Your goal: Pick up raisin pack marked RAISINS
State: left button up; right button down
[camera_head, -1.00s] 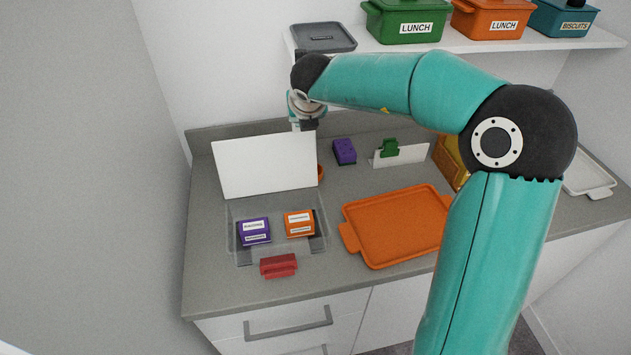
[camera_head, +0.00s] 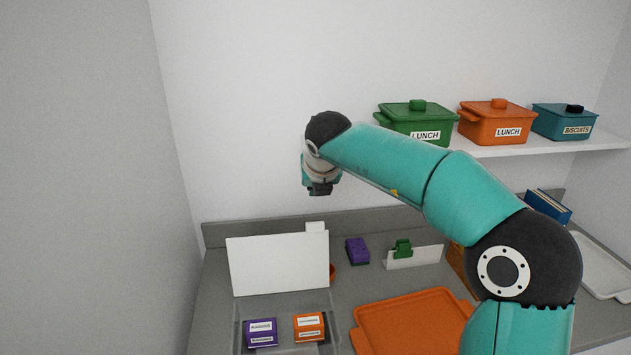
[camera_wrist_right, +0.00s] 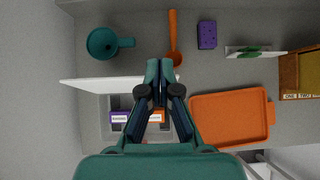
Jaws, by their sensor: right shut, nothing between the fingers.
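A purple pack (camera_head: 262,332) with a white label lies in the clear grey bin at the lower left, left of an orange pack (camera_head: 309,326) with a similar label. I cannot read either label surely in the head view. Both also show in the right wrist view, purple (camera_wrist_right: 119,117) and orange (camera_wrist_right: 156,116), the orange one partly behind my fingers. My right gripper (camera_head: 320,189) hangs empty, well above the counter and the bin's raised white lid. In the wrist view its fingertips (camera_wrist_right: 159,66) are together. My left gripper is not in view.
The white lid (camera_head: 278,264) stands upright behind the bin (camera_head: 334,315). An orange tray (camera_head: 412,305) lies to its right. A teal mug (camera_wrist_right: 103,43) is behind the lid. Lidded boxes (camera_head: 497,123) stand on the shelf.

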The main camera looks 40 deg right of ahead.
aim_at(262, 333)
jog(key=k, duration=1)
